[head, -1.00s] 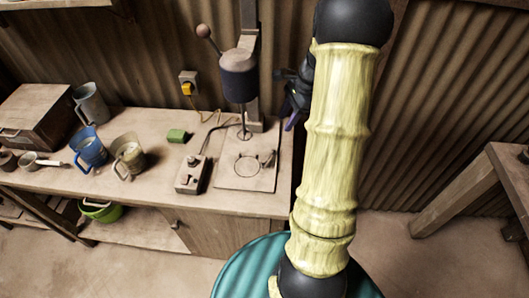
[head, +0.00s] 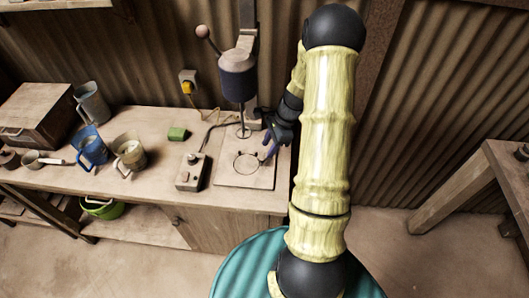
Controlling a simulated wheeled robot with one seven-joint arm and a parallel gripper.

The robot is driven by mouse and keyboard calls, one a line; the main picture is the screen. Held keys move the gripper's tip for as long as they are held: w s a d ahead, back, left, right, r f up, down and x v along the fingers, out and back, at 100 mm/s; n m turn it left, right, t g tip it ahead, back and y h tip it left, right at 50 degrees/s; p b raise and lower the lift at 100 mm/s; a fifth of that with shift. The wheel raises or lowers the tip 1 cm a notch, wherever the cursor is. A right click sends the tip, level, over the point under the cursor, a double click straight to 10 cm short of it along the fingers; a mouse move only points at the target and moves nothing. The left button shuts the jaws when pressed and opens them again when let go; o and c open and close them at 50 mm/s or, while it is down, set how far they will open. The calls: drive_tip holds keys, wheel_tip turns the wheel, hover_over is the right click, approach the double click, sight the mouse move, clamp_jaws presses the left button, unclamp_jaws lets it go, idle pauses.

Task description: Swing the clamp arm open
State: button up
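The press (head: 238,84) stands at the right end of the workbench, with a dark cylindrical head and a lever ending in a brown ball (head: 202,32). Its square base plate (head: 232,178) lies on the bench and carries a dark ring-shaped clamp (head: 246,162). My gripper (head: 266,147) is at the right side of the clamp, just above the plate's right edge. The fingers are small and dark; I cannot tell whether they touch the clamp arm or how far apart they are. My gripper hides the clamp's right part.
A control box (head: 191,172) with a knob sits left of the base plate. The wall socket (head: 188,80) has a yellow plug with a cord.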

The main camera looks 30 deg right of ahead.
sight(262, 158)
drive_tip(key=shift+x, duration=2.35)
drive_tip(key=shift+c, duration=0.5)
drive_tip(key=shift+r, duration=0.1)
clamp_jaws()
